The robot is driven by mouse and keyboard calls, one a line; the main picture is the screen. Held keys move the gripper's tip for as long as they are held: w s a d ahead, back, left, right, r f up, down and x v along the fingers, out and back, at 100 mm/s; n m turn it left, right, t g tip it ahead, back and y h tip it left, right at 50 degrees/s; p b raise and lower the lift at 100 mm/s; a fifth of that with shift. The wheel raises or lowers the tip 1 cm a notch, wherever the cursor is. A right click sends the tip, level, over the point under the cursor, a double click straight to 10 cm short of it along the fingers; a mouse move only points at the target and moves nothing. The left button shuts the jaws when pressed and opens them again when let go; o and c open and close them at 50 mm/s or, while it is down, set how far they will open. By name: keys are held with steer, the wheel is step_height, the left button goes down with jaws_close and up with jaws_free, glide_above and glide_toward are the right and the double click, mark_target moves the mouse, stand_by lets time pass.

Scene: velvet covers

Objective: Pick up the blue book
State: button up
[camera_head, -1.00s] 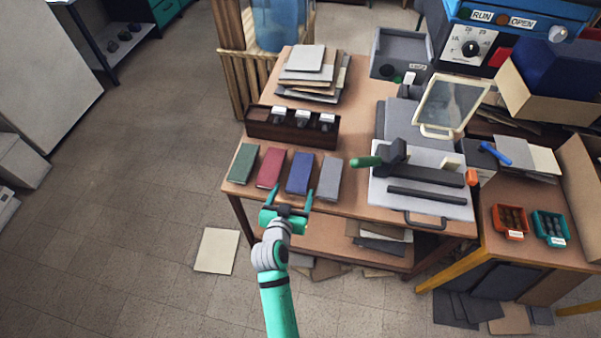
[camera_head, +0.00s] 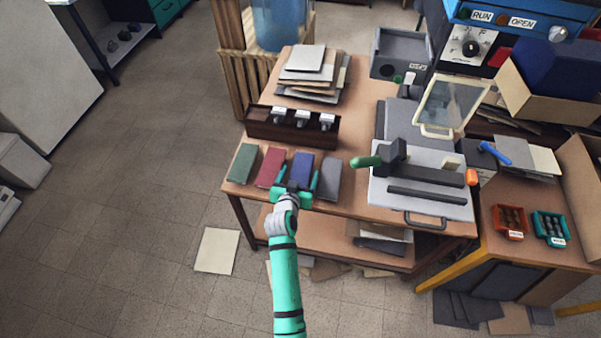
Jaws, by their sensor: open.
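The blue book (camera_head: 301,166) lies on the wooden table near its front edge, third in a row of books. My gripper (camera_head: 298,180) is open, with one green finger on each side of the blue book's near end. The book's near edge is partly hidden by the gripper. I cannot tell whether the fingers touch it. A red book (camera_head: 270,167) lies just left of the blue one, and a grey book (camera_head: 330,178) just right.
A green book (camera_head: 243,163) ends the row at left. A dark wooden rack (camera_head: 290,128) with white-tagged handles stands behind the books. A grey press (camera_head: 420,180) stands at right on the table (camera_head: 350,143). Stacked boards (camera_head: 310,75) lie at the back.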

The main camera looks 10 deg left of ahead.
steer(key=c, duration=1.3)
steer(key=shift+o, duration=0.2)
steer(key=shift+r, duration=0.2)
